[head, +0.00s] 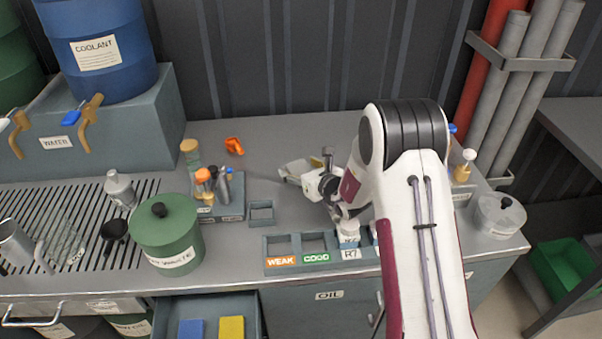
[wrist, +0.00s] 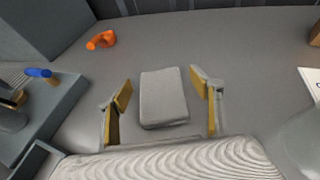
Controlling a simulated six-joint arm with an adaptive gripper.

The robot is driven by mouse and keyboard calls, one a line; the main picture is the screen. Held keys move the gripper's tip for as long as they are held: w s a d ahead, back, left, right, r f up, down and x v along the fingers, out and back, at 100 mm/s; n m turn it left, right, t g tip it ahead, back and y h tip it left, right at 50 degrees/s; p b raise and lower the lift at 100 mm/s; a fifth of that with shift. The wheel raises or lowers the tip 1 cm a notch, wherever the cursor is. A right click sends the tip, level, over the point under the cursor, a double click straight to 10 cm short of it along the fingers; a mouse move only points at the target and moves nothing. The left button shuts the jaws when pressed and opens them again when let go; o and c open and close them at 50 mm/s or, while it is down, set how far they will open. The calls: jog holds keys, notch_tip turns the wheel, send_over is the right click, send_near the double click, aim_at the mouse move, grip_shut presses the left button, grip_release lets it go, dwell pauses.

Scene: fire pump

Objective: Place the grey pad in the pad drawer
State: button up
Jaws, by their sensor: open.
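The grey pad (wrist: 164,98) lies flat on the grey bench top in the wrist view. My gripper (wrist: 160,88) is open, with one yellow-lined finger on each side of the pad and a gap on both sides. In the head view my gripper (head: 297,172) is low over the back middle of the bench, and I cannot clearly make out the pad there. The open drawer (head: 259,312) at the front bottom edge holds a blue pad (head: 191,329) and a yellow pad (head: 231,328); its front part is cut off by the picture edge.
An orange object (head: 234,146) lies behind the tool holder (head: 231,207). A green lidded waste pot (head: 168,236) stands left of the labelled WEAK and GOOD tray (head: 291,262). A white-capped bottle (head: 349,232) is beside my arm. A pale ridged surface fills the wrist view's bottom.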

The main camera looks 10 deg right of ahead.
aim_at(301, 169)
dwell(0.4)
jog(key=c, duration=1.1)
jog(key=shift+r, duration=0.1)
jog(key=shift+r, duration=4.9)
